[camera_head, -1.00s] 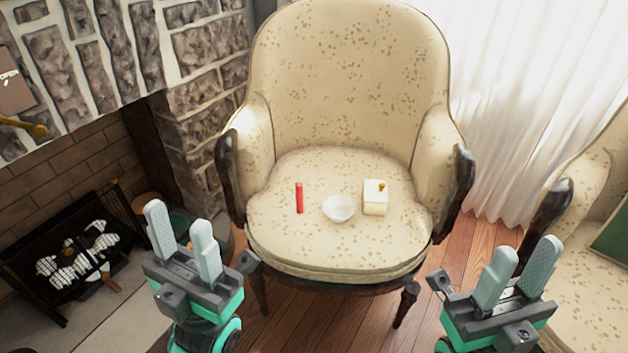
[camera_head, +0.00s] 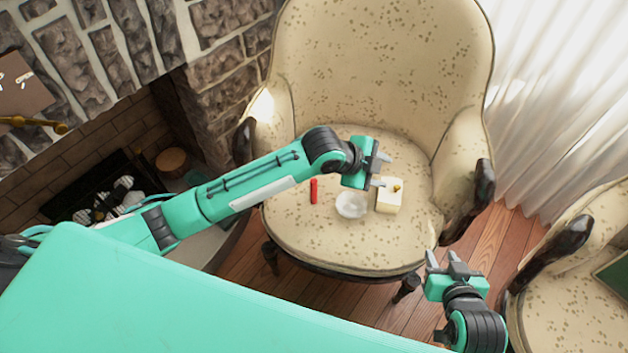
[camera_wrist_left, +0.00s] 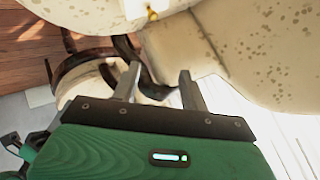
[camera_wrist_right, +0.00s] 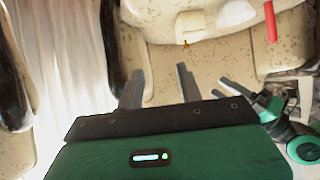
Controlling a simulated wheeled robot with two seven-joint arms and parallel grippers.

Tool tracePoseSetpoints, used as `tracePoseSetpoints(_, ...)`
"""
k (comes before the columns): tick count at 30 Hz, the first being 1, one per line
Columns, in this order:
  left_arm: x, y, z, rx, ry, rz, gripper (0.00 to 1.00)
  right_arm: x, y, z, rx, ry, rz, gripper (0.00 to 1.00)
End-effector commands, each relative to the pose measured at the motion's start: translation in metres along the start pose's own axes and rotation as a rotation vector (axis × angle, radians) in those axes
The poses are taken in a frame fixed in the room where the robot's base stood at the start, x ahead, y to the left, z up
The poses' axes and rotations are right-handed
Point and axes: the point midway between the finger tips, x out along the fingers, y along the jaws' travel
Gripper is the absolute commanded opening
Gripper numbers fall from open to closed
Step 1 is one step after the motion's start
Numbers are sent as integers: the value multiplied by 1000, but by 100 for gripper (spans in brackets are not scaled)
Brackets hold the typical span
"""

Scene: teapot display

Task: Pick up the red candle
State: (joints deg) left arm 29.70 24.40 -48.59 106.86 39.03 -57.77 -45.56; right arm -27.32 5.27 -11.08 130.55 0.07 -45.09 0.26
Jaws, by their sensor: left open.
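The red candle (camera_head: 314,190) stands on the cream armchair seat (camera_head: 300,230), just below my left arm in the head view. It also shows at the top right of the right wrist view (camera_wrist_right: 271,20). My left gripper (camera_head: 383,170) is open and empty over the seat, to the right of the candle and near the cream box. The left wrist view does not show the candle. My right gripper (camera_head: 443,258) is open and empty, off the chair's front right, well away from the candle.
A white bowl (camera_head: 351,205) sits right of the candle. A cream box (camera_head: 390,197) with a gold knob stands beside the bowl. Chair arms and back surround the seat. A second armchair (camera_head: 570,290) is at right, a stone fireplace (camera_head: 220,60) at left.

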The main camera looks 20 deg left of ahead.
Motion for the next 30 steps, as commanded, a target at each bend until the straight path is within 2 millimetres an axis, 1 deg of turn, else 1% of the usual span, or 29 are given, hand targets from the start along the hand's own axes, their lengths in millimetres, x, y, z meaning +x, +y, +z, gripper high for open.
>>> tracePoseSetpoints(1,-11,-6,16,46,-92,91,44,-10,2,14,5,-111,4,36)
tracePoseSetpoints(3,-22,-2,44,99,-204,223,44,-20,4,41,10,-256,9,36)
tracePoseSetpoints(5,-34,0,65,137,-287,330,44,-31,5,62,16,-369,13,36)
tracePoseSetpoints(6,-44,0,77,159,-335,395,44,-38,6,75,19,-437,15,36)
tracePoseSetpoints(9,-67,1,102,194,-427,532,44,-55,8,99,25,-577,20,36)
tracePoseSetpoints(12,-85,0,118,214,-484,624,44,-68,9,115,30,-666,22,36)
tracePoseSetpoints(15,-92,2,126,222,-509,671,44,-74,9,122,32,-711,23,36)
tracePoseSetpoints(17,-90,6,131,223,-515,685,44,-76,9,124,32,-719,23,36)
tracePoseSetpoints(25,-55,35,159,223,-516,686,44,-86,9,112,32,-701,24,36)
tracePoseSetpoints(30,-41,46,170,222,-516,684,44,-92,9,106,31,-692,24,36)
